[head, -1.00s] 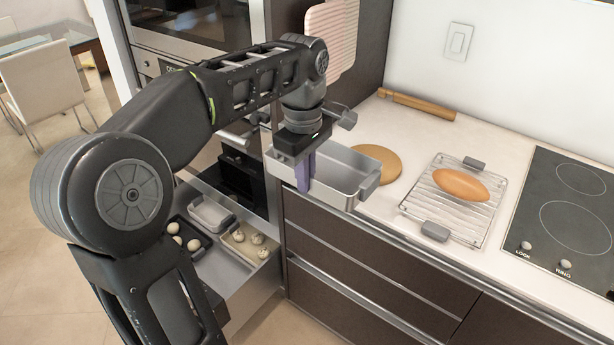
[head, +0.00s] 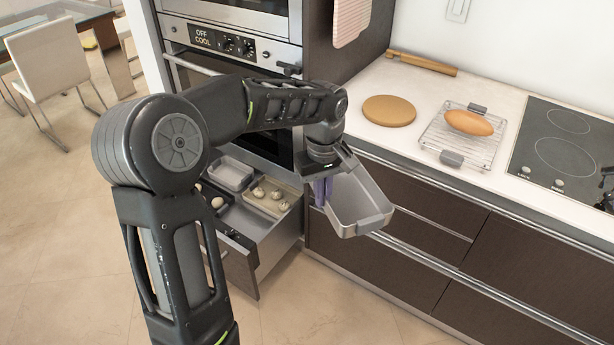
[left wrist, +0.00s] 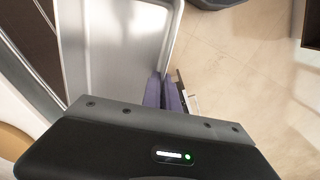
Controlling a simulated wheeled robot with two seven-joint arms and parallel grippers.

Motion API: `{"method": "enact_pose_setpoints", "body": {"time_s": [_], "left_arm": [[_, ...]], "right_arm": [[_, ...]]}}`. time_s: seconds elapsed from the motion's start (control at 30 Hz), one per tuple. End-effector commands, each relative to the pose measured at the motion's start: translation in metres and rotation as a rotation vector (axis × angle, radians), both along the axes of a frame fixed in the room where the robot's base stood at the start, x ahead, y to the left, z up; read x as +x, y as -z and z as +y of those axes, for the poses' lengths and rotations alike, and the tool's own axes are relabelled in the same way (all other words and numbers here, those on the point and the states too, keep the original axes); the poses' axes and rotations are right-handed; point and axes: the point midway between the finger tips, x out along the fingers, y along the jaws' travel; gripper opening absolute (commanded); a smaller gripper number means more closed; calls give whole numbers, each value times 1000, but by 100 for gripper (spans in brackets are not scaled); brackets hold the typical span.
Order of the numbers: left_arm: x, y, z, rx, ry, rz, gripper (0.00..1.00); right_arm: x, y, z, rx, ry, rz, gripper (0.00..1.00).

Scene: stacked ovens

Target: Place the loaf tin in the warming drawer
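The grey metal loaf tin (head: 362,207) hangs in the air in front of the counter's drawer fronts, tilted. It also fills the upper left of the left wrist view (left wrist: 115,45). My left gripper (head: 322,192) has its purple fingers closed on the tin's left wall; the fingers show at that wall in the left wrist view (left wrist: 168,95). The warming drawer (head: 272,246) is pulled open below the ovens, to the left of and below the tin. My arm hides part of the drawer. A dark part at the right edge seems to be my right gripper (head: 607,188), mostly cut off.
The drawer holds a grey tin (head: 231,174), a tray with several pale buns (head: 268,197) and a dark tray (head: 213,203) at its left. The counter bears a round board (head: 389,111), a rack (head: 464,142) with a loaf (head: 469,122), a rolling pin (head: 422,63) and a hob (head: 566,150).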

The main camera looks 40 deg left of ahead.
Motion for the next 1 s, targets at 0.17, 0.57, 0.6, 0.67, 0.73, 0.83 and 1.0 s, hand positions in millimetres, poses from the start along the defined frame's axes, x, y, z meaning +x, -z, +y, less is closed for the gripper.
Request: {"method": "enact_pose_setpoints", "body": {"time_s": [0.17,0.57,0.6,0.67,0.73,0.83,1.0], "left_arm": [[10,47,-25,1,222,9,0],[9,171,-114,-16,894,8,0],[7,178,-119,-19,931,7,0],[6,184,-125,-21,972,3,0],[6,187,-128,-21,996,1,0],[5,188,-129,-22,1003,0,0],[6,188,-128,-22,999,1,0]], "right_arm": [[0,0,0,0,0,0,77],[0,0,0,0,0,0,77],[0,0,0,0,0,0,77],[0,0,0,0,0,0,77],[0,0,0,0,0,0,77],[0,0,0,0,0,1,77],[0,0,0,0,0,0,75]]}}
